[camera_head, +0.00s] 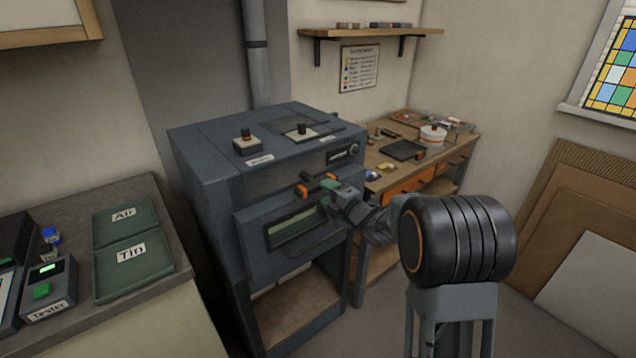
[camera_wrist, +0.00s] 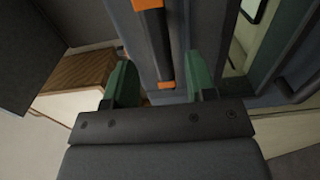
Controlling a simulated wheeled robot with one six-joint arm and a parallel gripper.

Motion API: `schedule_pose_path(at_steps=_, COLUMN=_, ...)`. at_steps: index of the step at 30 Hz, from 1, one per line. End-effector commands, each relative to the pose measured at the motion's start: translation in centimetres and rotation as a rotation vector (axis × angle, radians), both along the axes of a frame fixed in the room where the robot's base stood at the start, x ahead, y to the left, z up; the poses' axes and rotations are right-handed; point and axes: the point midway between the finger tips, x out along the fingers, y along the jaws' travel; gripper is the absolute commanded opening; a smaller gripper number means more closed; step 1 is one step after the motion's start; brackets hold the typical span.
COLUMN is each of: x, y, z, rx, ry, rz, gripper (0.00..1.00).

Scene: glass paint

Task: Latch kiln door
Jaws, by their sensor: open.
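The kiln (camera_head: 205,160) is a blue-grey box on an open stand, in the middle of the head view. Its front door (camera_head: 252,240) has a greenish window (camera_head: 295,228) and looks upright against the front; I cannot tell if it is fully shut. A dark bar with orange ends (camera_head: 303,191) sits near the door's top edge. My gripper (camera_head: 331,192) is at the door's upper right, next to this bar. In the wrist view, my open gripper (camera_wrist: 162,84) has green fingers apart, with the orange-ended bar (camera_wrist: 160,45) between and beyond them. Contact is unclear.
A wooden workbench (camera_head: 455,148) with orange drawers stands right of the kiln. A counter (camera_head: 75,318) with green trays (camera_head: 125,220) and a tester (camera_head: 48,290) is at the left. Boards (camera_head: 590,220) lean on the right wall. A pipe rises behind the kiln.

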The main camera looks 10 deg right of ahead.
Motion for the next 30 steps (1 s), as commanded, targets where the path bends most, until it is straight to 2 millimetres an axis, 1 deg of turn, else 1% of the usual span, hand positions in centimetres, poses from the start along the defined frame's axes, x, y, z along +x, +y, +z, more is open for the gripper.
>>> schedule_pose_path(at_steps=1, x=0.8, y=0.5, z=0.2, rx=0.000, ry=0.001, rz=0.002, gripper=0.51)
schedule_pose_path(at_steps=3, x=1.7, y=1.0, z=0.2, rx=0.000, ry=0.000, rz=0.002, gripper=0.51)
schedule_pose_path(at_steps=9, x=3.5, y=2.0, z=0.1, rx=0.000, ry=0.000, rz=0.000, gripper=0.51)
schedule_pose_path(at_steps=15, x=4.2, y=2.3, z=0.0, rx=0.000, ry=-0.001, rz=-0.001, gripper=0.51)
schedule_pose_path(at_steps=23, x=4.3, y=2.4, z=0.0, rx=0.000, ry=0.000, rz=-0.001, gripper=0.51)
schedule_pose_path(at_steps=26, x=4.3, y=2.4, z=0.0, rx=0.000, ry=0.000, rz=-0.001, gripper=0.43)
schedule_pose_path(at_steps=30, x=4.3, y=2.4, z=0.0, rx=0.000, ry=0.000, rz=-0.001, gripper=0.30)
